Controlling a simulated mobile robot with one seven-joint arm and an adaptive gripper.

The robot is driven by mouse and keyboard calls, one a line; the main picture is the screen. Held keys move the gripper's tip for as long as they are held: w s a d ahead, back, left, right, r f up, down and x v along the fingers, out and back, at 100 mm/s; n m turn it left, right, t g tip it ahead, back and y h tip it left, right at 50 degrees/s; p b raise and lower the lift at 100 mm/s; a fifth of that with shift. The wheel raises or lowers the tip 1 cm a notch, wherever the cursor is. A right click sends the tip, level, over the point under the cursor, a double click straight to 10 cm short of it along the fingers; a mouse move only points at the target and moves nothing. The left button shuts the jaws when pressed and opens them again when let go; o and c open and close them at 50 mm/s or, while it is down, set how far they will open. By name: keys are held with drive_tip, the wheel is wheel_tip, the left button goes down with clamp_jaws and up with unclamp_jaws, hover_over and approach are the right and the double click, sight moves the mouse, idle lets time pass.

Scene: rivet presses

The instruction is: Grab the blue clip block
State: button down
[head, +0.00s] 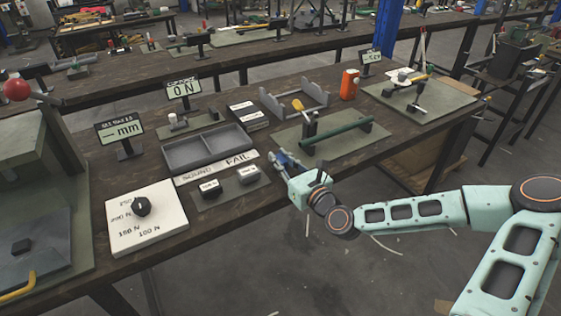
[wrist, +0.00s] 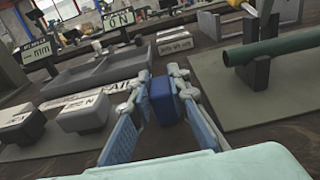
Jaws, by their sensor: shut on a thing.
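The blue clip block (wrist: 161,101) is a small dark blue block between the two fingers of my gripper (wrist: 161,88) in the wrist view. The fingers are blue pads with pale linkages, one on each side of the block. In the head view, my gripper (head: 285,163) is at the bench's front edge, between the green tube fixture and the small labelled blocks. It is shut on the block. The block is small and mostly hidden by the fingers there, and I cannot tell whether it touches the bench.
A green tube (head: 337,139) lies on supports to the right. Two small labelled blocks (head: 248,174) sit on a plate to the left, with a grey divided tray (head: 207,149) behind. A white dial panel (head: 147,222) stands farther left. Open floor lies in front of the bench.

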sight(281, 158)
drive_tip(key=shift+r, duration=0.15)
drive_tip(key=shift+r, duration=0.2)
wheel_tip(281, 158, up, 3)
drive_tip(key=shift+f+p, duration=0.15)
drive_tip(key=shift+p, duration=0.2)
drive_tip(key=s+r+p, duration=0.5)
drive_tip(key=s+r, duration=0.2)
drive_tip(key=shift+s+r+p, duration=0.35)
drive_tip(key=shift+s+r, duration=0.05)
drive_tip(key=s+r+p, duration=0.2)
drive_tip(key=s+p, duration=0.4)
drive_tip(key=p, duration=0.5)
drive_tip(key=shift+a+p, duration=0.25)
drive_tip(key=shift+p, duration=0.1)
